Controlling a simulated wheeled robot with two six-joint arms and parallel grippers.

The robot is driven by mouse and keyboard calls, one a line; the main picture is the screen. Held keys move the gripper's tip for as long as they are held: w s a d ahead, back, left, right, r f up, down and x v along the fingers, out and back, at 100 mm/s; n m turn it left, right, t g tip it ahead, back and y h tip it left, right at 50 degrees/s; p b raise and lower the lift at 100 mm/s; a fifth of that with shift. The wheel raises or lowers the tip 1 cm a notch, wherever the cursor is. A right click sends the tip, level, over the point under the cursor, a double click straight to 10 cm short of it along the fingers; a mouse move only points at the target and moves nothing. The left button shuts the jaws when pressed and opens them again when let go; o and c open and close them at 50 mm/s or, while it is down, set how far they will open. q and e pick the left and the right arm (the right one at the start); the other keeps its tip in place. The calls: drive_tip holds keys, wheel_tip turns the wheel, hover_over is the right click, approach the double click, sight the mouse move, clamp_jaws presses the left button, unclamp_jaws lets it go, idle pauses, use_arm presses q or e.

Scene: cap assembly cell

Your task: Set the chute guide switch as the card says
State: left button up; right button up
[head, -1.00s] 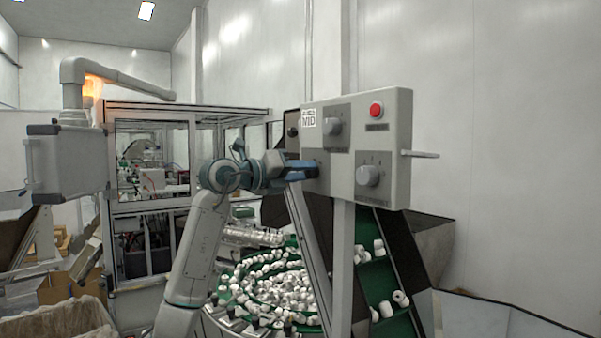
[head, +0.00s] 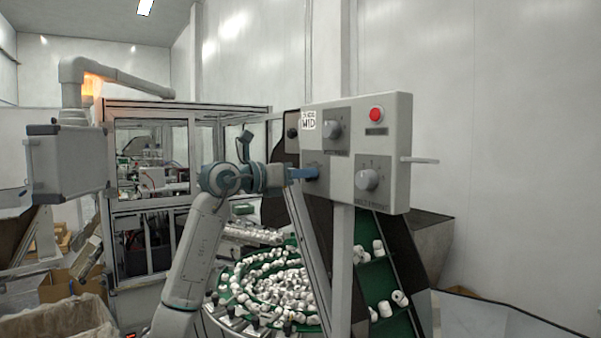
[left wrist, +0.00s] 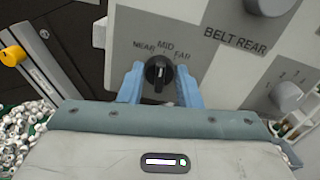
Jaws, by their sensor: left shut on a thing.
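The control box (head: 391,140) carries a white card (head: 308,120) that reads MID; its smaller top line is hard to read. My left gripper (head: 312,173) is at the box's lower left. In the left wrist view its blue fingers (left wrist: 159,80) stand on either side of the black guide switch knob (left wrist: 158,73) and are shut on it. The labels NEAR, MID and FAR (left wrist: 165,46) arc above the knob. The knob's pale mark points up, roughly towards MID. My right gripper is out of view.
A grey BELT REAR dial (head: 332,130), another grey dial (head: 367,179) and a red button (head: 376,114) share the box. A rod (head: 420,160) sticks out on its right. A green chute (head: 375,283) and a bowl of white caps (head: 275,290) lie below.

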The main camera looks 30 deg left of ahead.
use_arm(q)
drive_tip(key=shift+m, duration=0.8)
drive_tip(key=o, duration=0.9)
drive_tip(key=shift+o, duration=0.2)
drive_tip(key=b+v, duration=0.5)
drive_tip(key=v, duration=0.5)
drive_tip(key=shift+s, duration=0.35)
drive_tip(key=shift+a, duration=0.15)
